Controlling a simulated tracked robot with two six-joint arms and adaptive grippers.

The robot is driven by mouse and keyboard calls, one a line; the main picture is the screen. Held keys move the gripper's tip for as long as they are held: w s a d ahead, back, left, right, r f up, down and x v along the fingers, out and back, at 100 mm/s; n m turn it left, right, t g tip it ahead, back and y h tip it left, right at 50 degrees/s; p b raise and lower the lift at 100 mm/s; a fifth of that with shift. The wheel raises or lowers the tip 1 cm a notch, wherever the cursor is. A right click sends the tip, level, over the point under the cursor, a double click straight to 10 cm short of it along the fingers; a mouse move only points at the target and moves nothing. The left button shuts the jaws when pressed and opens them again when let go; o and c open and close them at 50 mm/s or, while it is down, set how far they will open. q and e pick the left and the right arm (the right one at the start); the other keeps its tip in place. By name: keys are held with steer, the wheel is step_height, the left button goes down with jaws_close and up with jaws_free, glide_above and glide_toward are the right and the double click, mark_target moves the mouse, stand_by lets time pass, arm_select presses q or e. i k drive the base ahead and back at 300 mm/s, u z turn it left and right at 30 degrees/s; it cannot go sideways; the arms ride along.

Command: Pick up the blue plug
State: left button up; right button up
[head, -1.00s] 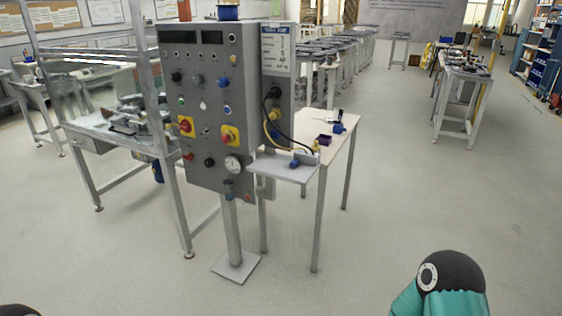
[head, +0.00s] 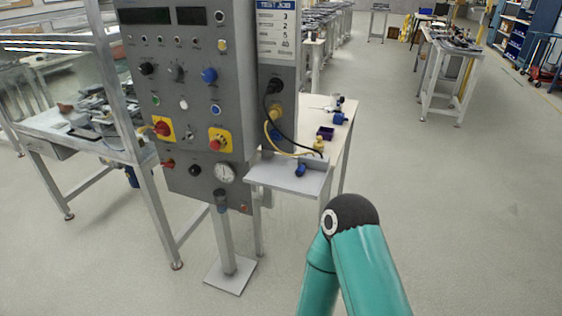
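A second blue piece (head: 339,118) lies farther back on the table behind the shelf. Both are small, and I cannot tell for sure which is the blue plug. Neither of my grippers is in view. Only an elbow and teal links of my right arm show at the bottom, in front of and below the shelf.
A yellow cable and a black cable (head: 292,140) run from the panel (head: 186,90) to the shelf. A dark purple box (head: 325,133) sits on the white table (head: 312,108). The panel's post stands on a floor plate (head: 230,275).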

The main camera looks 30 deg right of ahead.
mark_target(300, 171)
steer(key=z, duration=0.15)
steer(key=i, duration=0.7)
steer(key=z, duration=0.55)
